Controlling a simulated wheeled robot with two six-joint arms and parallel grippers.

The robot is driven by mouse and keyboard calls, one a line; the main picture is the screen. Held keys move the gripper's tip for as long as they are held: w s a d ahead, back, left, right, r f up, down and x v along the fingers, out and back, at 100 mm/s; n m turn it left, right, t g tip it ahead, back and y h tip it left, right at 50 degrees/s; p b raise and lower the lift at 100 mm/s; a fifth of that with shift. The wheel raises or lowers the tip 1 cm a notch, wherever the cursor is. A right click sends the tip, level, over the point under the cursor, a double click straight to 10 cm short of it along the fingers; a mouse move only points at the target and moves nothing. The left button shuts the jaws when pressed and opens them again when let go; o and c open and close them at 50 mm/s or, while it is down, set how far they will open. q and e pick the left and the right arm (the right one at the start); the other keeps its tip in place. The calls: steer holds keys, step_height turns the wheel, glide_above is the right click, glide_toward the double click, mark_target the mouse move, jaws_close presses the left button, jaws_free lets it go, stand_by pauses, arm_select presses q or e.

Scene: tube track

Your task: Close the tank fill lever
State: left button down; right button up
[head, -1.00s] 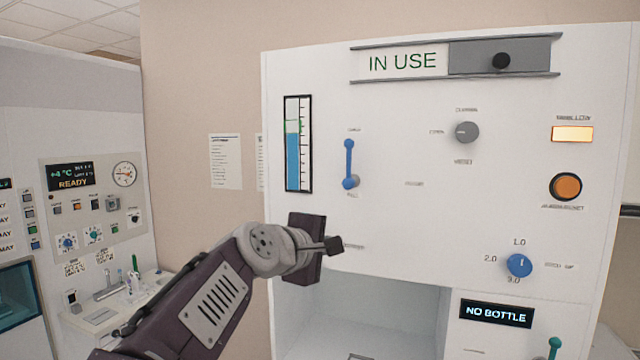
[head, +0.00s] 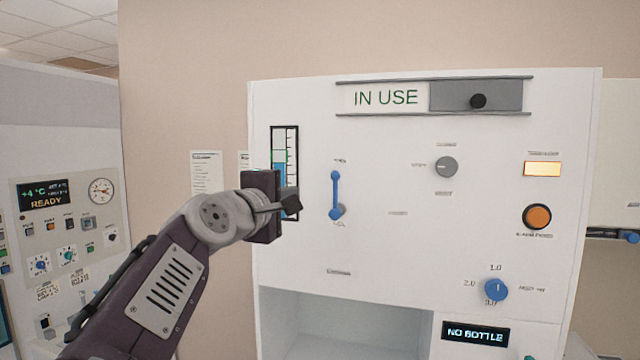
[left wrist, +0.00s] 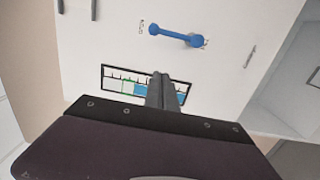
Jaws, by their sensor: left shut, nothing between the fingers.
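The tank fill lever (head: 336,193) is a blue handle on the white panel, standing upright with its knob end up and its pivot at the bottom. In the left wrist view the lever (left wrist: 172,34) lies beyond the fingertips, apart from them. My left gripper (head: 292,204) is shut and empty, left of the lever and in front of the level gauge. The gauge (head: 279,172) has a blue column, partly hidden by the gripper. The gripper's closed fingers (left wrist: 160,82) cover part of the gauge in the left wrist view. My right gripper is not in view.
A grey knob (head: 446,167), an orange button (head: 537,216) and a blue dial (head: 496,288) sit further right on the panel. An open bay (head: 350,325) lies below. A sliding "IN USE" sign (head: 386,97) is above. The panel around the lever is clear.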

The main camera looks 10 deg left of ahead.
mark_target(335, 194)
arm_select(q)
steer(key=w+d+p, duration=0.1)
steer(key=w, duration=0.1)
steer(key=w+d+p, duration=0.3)
steer(key=w+p, duration=0.1)
steer(key=w, duration=0.1)
steer(key=shift+w+d+f, duration=0.1)
steer(key=shift+d, duration=0.2)
